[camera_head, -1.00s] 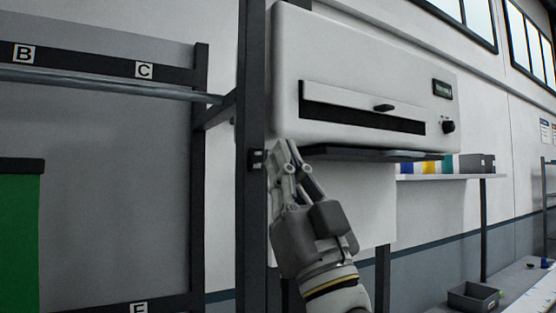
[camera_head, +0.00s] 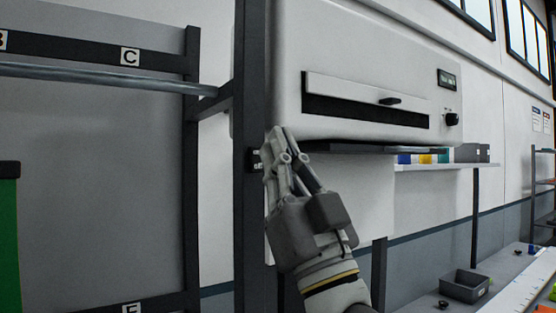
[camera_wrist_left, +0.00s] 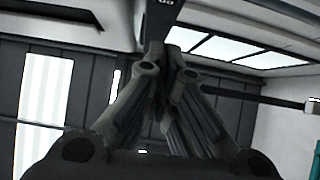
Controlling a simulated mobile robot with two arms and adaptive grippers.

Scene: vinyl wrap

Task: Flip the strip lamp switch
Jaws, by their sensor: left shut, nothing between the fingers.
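A small dark switch box (camera_head: 254,160) sits on the dark upright post (camera_head: 252,90), just left of my left fingertips; I cannot tell its switch position. My left gripper (camera_head: 277,136) points up, with its fingers closed together and nothing between them. Its tips are beside or against the post edge near the box; contact is not clear. In the left wrist view the closed fingers (camera_wrist_left: 168,62) point at the dark post (camera_wrist_left: 160,22), which has small pale marks at the top of the picture. My right gripper is not in view.
A white machine (camera_head: 370,50) with a slot, handle and knob is right of the post, above my gripper. A dark ledge (camera_head: 370,147) juts below it. A rack (camera_head: 95,55) with lettered labels stands left. A shelf (camera_head: 440,166) with coloured boxes and a grey bin (camera_head: 465,285) are right.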

